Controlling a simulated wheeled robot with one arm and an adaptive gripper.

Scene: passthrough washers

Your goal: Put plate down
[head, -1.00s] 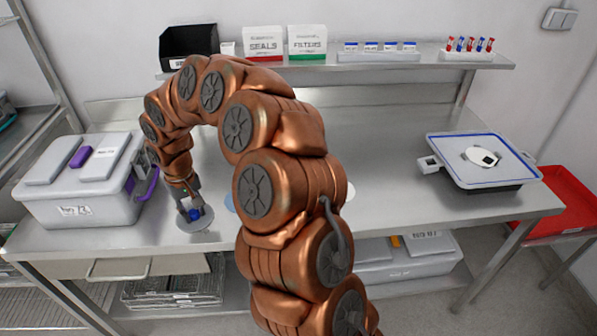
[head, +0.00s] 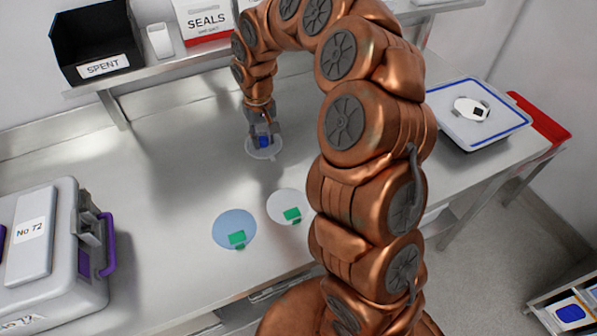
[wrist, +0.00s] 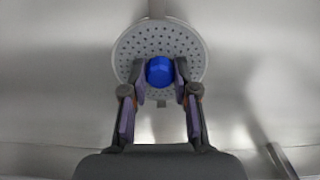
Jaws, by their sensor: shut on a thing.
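The plate (wrist: 190,48) is a round grey perforated disc with a blue knob (wrist: 160,70) in its middle. My gripper (wrist: 160,76) is shut on the blue knob, one finger on each side. In the head view the plate (head: 265,152) hangs from my gripper (head: 263,138) over the back part of the steel counter (head: 180,190), below the shelf. The plate looks about level. I cannot tell whether its underside touches the counter or is a little above it.
A blue disc (head: 233,224) and a white disc (head: 284,203), each with a green tag, lie nearer the front. A grey case (head: 55,260) stands at left, a blue-rimmed tray (head: 470,130) at right. The shelf holds a black SPENT bin (head: 98,35). Counter left of the plate is clear.

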